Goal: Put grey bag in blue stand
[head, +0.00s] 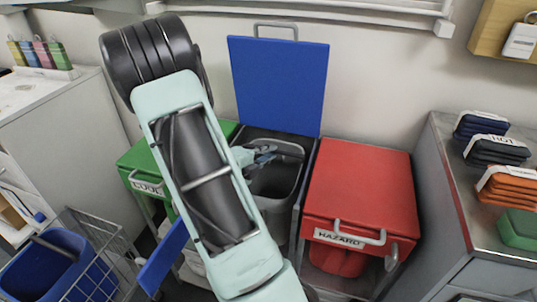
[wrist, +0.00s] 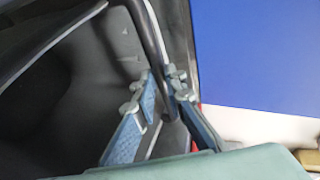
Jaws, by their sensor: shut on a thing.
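The blue stand has its blue lid (head: 280,85) raised upright, and the lid also shows in the wrist view (wrist: 260,60). The grey bag (head: 272,184) sits inside the stand's opening, mouth up; its dark inside fills the left of the wrist view (wrist: 70,100). My gripper (head: 265,156) is at the bag's upper rim. In the wrist view its two fingers (wrist: 166,88) straddle a grey bar or rim at the bag's edge and are shut on it. My arm hides the left part of the stand and bag.
A red hazard stand (head: 360,190) with its lid down is close on the right. A green stand (head: 140,165) is on the left, partly behind my arm. A blue panel (head: 163,258) juts out at lower left, near a wire cart (head: 105,245). A counter with folded clothes (head: 497,150) is at far right.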

